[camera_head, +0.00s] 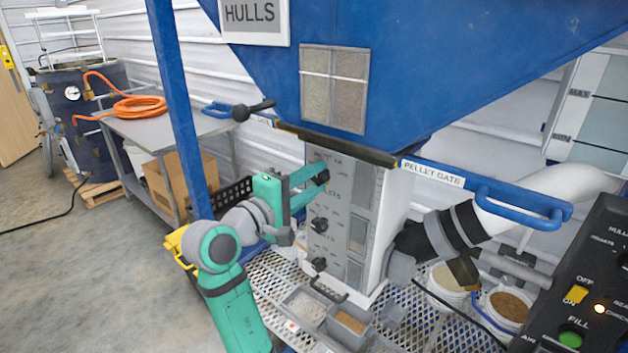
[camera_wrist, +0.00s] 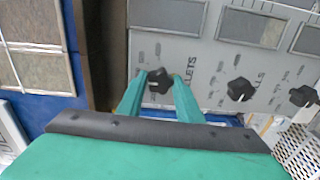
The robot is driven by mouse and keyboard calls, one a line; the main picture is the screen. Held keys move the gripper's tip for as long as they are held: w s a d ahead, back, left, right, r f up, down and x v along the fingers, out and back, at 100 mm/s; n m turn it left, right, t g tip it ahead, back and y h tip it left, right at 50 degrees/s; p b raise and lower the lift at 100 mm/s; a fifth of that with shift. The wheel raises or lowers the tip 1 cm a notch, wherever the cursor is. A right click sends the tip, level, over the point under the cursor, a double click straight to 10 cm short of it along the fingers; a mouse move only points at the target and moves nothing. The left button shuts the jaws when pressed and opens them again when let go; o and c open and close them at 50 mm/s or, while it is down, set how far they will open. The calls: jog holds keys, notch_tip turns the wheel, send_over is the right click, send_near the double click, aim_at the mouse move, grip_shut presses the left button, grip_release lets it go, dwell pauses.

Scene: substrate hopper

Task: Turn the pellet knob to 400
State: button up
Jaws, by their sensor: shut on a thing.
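A grey control panel (camera_head: 342,208) on the hopper's white front carries three black knobs in a column. My gripper (camera_head: 318,177) is at the top knob; in the wrist view my gripper (camera_wrist: 163,84) has its green fingers on both sides of that black knob (camera_wrist: 158,80), shut on it. A pale mark shows on the knob. The lettering "LETS" (camera_wrist: 189,70) lies between this knob and the middle knob (camera_wrist: 240,90). The bottom knob (camera_wrist: 303,96) is free. The numbers around the gripped knob are too small or hidden to read.
The blue pellet gate handle (camera_head: 520,203) juts out at the right of the panel. Below stand bins on a mesh shelf (camera_head: 275,285). A black switch box (camera_head: 585,285) is at far right. A blue post (camera_head: 176,90) stands left of my arm.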

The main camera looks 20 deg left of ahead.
dwell(0.4)
jog(key=o, duration=1)
jog(key=shift+o, duration=0.2)
jog(key=v, duration=1.1)
